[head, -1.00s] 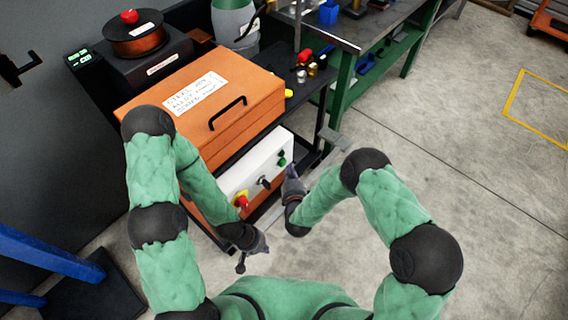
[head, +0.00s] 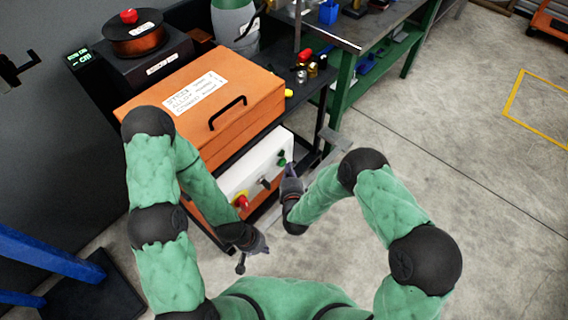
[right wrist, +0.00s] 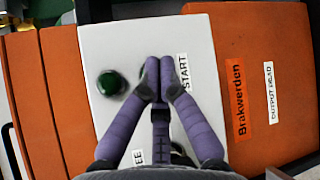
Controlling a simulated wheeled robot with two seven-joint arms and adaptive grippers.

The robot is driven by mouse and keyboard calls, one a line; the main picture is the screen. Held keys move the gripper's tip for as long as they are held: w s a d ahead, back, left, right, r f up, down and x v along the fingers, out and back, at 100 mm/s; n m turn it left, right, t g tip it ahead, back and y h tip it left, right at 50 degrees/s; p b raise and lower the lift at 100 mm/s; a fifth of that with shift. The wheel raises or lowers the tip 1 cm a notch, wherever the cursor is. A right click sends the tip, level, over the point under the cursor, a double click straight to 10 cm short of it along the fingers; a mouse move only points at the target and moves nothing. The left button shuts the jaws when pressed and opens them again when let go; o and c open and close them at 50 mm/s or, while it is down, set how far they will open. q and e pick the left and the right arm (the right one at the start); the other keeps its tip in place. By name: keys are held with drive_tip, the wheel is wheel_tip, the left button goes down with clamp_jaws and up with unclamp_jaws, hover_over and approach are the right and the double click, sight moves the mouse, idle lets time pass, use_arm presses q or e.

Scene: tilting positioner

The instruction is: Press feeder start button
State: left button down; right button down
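The white control panel (head: 255,172) is on the front of the orange machine. In the right wrist view the panel (right wrist: 95,45) carries a green dome (right wrist: 110,83) left of my fingers and a START label (right wrist: 183,72) just right of them. A green round part shows behind my fingertips and is mostly covered. My right gripper (right wrist: 152,70) has its two fingers together, with nothing seen between them; I cannot tell whether they touch the panel. In the head view my right gripper (head: 289,168) is by the panel's green button (head: 282,161). My left gripper (head: 241,266) hangs low before the machine.
A red knob on yellow (head: 240,201) and a dark selector (head: 265,183) sit lower on the panel. The orange lid (head: 190,115) has a black handle (head: 228,112). A green-legged workbench (head: 345,80) stands behind.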

drive_tip(key=shift+w+a, duration=0.2)
drive_tip(key=shift+a, duration=0.15)
idle(0.4)
drive_tip(key=shift+d, duration=0.1)
idle(0.3)
drive_tip(key=shift+s+d, duration=0.5)
drive_tip(key=shift+d, duration=0.1)
drive_tip(key=shift+s+d, duration=0.75)
drive_tip(key=shift+d, duration=0.3)
drive_tip(key=shift+s+d, duration=0.7)
drive_tip(key=shift+d, duration=0.3)
